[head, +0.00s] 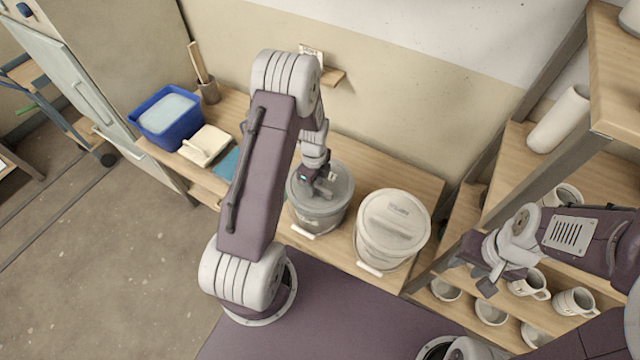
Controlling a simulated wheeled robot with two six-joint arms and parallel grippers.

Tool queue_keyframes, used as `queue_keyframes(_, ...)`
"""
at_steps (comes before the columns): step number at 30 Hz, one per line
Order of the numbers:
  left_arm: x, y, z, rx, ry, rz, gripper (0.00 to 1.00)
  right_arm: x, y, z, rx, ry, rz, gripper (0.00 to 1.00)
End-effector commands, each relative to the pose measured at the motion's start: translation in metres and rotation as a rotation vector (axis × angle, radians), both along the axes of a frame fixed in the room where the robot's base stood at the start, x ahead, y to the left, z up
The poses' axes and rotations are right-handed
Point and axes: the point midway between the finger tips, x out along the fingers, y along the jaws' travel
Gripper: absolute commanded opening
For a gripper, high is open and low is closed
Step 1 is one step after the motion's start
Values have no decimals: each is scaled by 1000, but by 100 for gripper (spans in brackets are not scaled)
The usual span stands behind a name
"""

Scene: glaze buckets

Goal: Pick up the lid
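A grey bucket (318,217) stands on the wooden bench with a grey round lid (338,194) on top. My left gripper (322,188) reaches down over this lid, close to its middle. Its fingers are small and partly hidden by my arm, so I cannot tell whether they touch or grip anything. My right gripper (484,276) hangs at the right in front of the shelf, away from both buckets. Its finger opening is not clear.
A blue tub (166,118), a cream block-like item (206,146) and a pot with sticks (208,91) stand on the bench (420,187) at the left. A shelf with several cups (530,284) is close to my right arm. The wall is behind the bench.

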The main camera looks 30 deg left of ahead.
Motion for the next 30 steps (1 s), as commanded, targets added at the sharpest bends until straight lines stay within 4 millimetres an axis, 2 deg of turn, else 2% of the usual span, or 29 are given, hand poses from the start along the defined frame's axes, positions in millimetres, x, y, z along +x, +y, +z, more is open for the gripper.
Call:
queue_keyframes(10, 0, 0, -5, 0, 0, 0, 37, 0, 0, -3, 0, 0, 0, 36)
queue_keyframes(11, 0, 0, -4, 0, 0, 0, 32, 0, 0, -2, 0, 0, 0, 36)
queue_keyframes(14, 0, 0, -4, 0, 0, 0, 4, 0, 0, -2, 0, 0, 0, 36)
queue_keyframes(15, 0, 0, -4, 0, 0, 0, 0, 0, 0, -2, 0, 0, 0, 36)
queue_keyframes(24, 0, 0, -3, 0, -1, 0, 0, 0, 0, -2, 0, 0, 0, 36)
queue_keyframes(27, 0, 0, 3, 0, -1, 0, 0, 0, 0, 2, 0, 0, 0, 36)
queue_keyframes(30, 1, 0, 12, 1, -4, 0, 0, 0, 0, -3, 0, 0, 0, 36)
